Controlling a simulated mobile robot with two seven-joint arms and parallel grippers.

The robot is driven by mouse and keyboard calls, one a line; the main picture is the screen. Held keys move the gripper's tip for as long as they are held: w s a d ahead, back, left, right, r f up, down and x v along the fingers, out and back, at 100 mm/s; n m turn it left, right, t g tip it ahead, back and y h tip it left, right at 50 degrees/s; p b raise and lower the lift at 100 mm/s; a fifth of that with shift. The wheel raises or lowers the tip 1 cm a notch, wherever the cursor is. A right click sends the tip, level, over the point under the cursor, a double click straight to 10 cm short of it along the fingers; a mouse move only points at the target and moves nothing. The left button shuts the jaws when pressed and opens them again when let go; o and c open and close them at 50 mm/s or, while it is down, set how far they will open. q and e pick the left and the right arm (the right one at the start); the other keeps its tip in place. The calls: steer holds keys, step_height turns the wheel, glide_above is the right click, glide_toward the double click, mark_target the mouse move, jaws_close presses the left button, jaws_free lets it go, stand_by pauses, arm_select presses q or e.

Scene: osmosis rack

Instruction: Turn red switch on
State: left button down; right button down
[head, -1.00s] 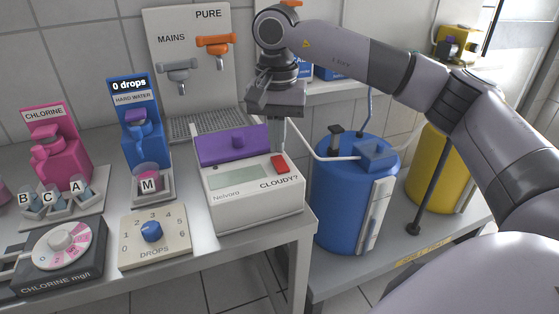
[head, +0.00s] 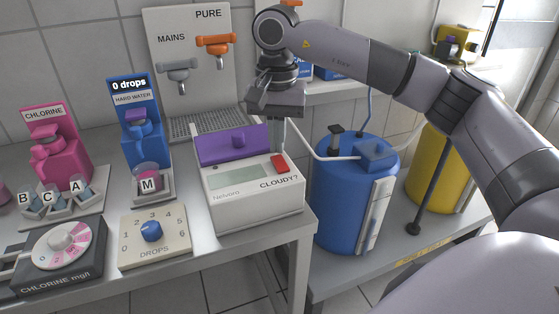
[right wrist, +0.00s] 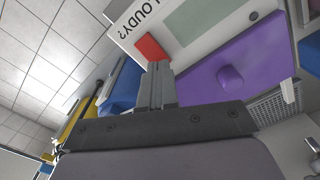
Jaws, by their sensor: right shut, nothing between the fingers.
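The red switch (head: 279,162) is a small red rocker on the sloped front of the white "CLOUDY?" device (head: 255,204), right of its grey-green display. It also shows in the right wrist view (right wrist: 150,47), just past the fingertips. My right gripper (head: 278,150) points down from above, shut and empty, with its tips at or just behind the upper edge of the switch. In the right wrist view the fingers (right wrist: 158,68) are pressed together. I cannot tell whether they touch the switch. My left gripper is not in view.
The device's purple lid (head: 232,144) is shut, close left of my fingers. A blue tank (head: 340,215) with a thin white pipe stands to the right. The drops dial (head: 172,248), the hard water dispenser (head: 146,150) and the chlorine dispenser (head: 62,168) stand to the left.

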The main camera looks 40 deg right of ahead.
mark_target(278, 158)
steer(key=shift+f+b, duration=0.6)
steer(key=shift+f, duration=0.4)
stand_by(0.3)
step_height(278, 158, up, 7)
steer(key=p, duration=0.6)
stand_by(0.8)
